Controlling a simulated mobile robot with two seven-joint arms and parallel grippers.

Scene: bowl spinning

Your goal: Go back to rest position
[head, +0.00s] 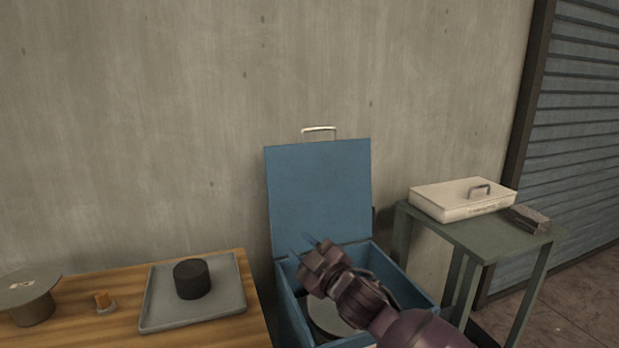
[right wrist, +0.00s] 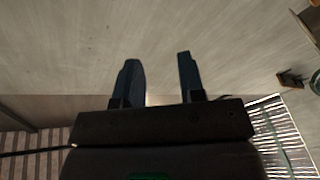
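My right gripper (head: 306,246) is over the open blue box (head: 288,300) in the head view, its two thin fingers pointing up and to the left. In the right wrist view its fingers (right wrist: 157,80) stand apart with nothing between them. The box's lid (head: 320,195) is raised, with a metal handle on its top edge. A round, pale-topped thing (head: 325,322) lies inside the box, partly hidden by my right arm. My left gripper is not in view.
A wooden table (head: 125,280) at left holds a grey tray (head: 225,300) with a black cylinder (head: 191,279), a small orange-topped thing (head: 103,301) and a round-topped stand (head: 30,295). A green side table (head: 470,238) at right holds a white case (head: 460,200) and a dark block (head: 530,219).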

